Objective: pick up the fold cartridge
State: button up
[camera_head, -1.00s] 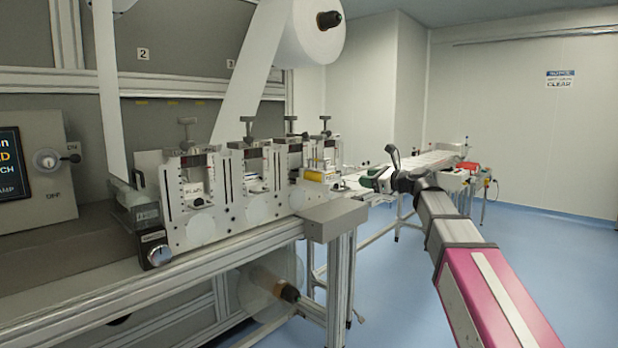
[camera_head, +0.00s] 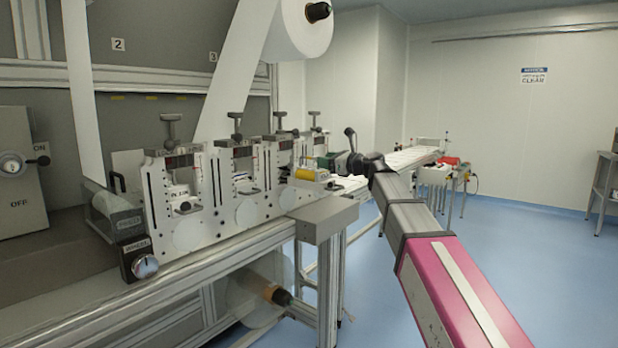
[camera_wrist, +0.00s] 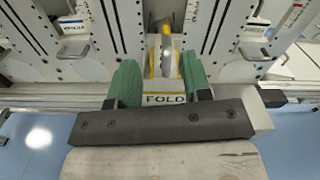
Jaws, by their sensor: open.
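The fold cartridge is a pale block with a "FOLD" label (camera_wrist: 165,99) on its near face and yellow edges; in the wrist view it lies between my fingers. In the head view the fold cartridge (camera_head: 309,174) shows as a small white and yellow piece at the right end of the row of station plates. My gripper (camera_wrist: 161,66) is open, with one green finger pad on each side of the cartridge. Whether the pads touch it I cannot tell. In the head view the gripper (camera_head: 326,162) is right beside the cartridge, partly hidden by my wrist.
White slotted station plates (camera_head: 178,205) with knobs on top stand close to the left. A grey box (camera_head: 322,217) sits at the end of the machine's rail. A white roll (camera_head: 300,30) hangs above. A conveyor (camera_head: 412,158) runs behind. The blue floor (camera_head: 540,270) at right is open.

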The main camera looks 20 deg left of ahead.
aim_at(309, 170)
jog(key=x, duration=0.5)
jog(key=shift+w+f, duration=0.15)
jog(key=shift+w, duration=0.25)
jog(key=shift+s, duration=0.1)
grip_shut()
jog(key=shift+d, duration=0.1)
dwell(0.8)
